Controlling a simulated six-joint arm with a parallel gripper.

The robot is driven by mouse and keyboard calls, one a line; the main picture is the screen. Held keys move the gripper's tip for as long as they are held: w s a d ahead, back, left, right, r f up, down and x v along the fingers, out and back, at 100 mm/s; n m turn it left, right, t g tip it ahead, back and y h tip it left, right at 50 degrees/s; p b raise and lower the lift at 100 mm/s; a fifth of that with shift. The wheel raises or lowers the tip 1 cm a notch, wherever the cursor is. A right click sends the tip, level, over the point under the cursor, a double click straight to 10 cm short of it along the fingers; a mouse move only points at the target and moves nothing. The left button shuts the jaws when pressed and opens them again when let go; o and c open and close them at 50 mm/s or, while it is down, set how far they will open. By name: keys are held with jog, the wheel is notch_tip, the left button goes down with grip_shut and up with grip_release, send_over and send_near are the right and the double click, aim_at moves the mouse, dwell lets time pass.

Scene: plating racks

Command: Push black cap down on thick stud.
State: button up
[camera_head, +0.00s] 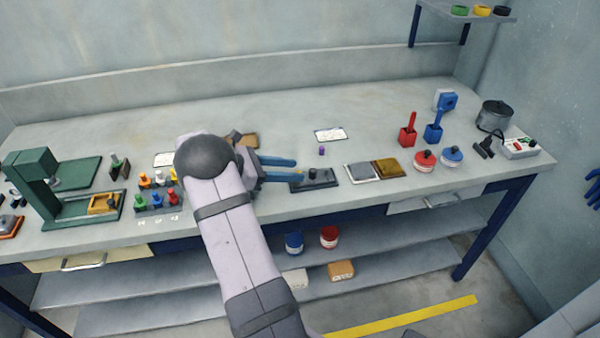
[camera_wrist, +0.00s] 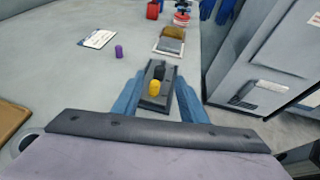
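A dark base plate (camera_head: 325,182) lies near the front edge of the bench; it also shows in the wrist view (camera_wrist: 172,100). The black cap (camera_head: 312,173) stands upright at the plate; in the wrist view (camera_wrist: 159,72) it is just beyond a yellow cap (camera_wrist: 155,88). Whatever stud is under the black cap is hidden, so I cannot tell how far down it sits. My gripper (camera_head: 297,169) has blue fingers, set apart. In the wrist view they flank the plate and both caps, with gaps at each side. The yellow cap does not show in the head view.
A purple cap (camera_head: 321,151) and a white card (camera_head: 330,134) lie behind the plate. Grey and brown pads (camera_head: 362,172) lie to its right. A rack of coloured caps (camera_head: 155,202) and a green press (camera_head: 30,175) stand left. The bench's back middle is clear.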

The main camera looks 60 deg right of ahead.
jog(key=shift+v, duration=0.8)
jog(key=shift+a, duration=0.25)
jog(key=s+a+m+t+y+p, duration=0.1)
jog(key=s+a+m+t+y, duration=0.1)
jog(key=a, duration=1.1)
jog(key=s+a+f+m+t+y+p, duration=0.1)
jog(key=s+a+m+t+y, duration=0.2)
jog(key=a, duration=1.1)
jog(key=s+a+f+m+t+y+p, duration=0.1)
jog(key=a+m+y, duration=0.4)
jog(key=a, duration=0.9)
jog(key=shift+s+a+m+t+y, duration=0.15)
jog(key=shift+s+m+t+y, duration=0.25)
jog(key=shift+s+t, duration=0.45)
jog(key=shift+w+f, duration=0.1)
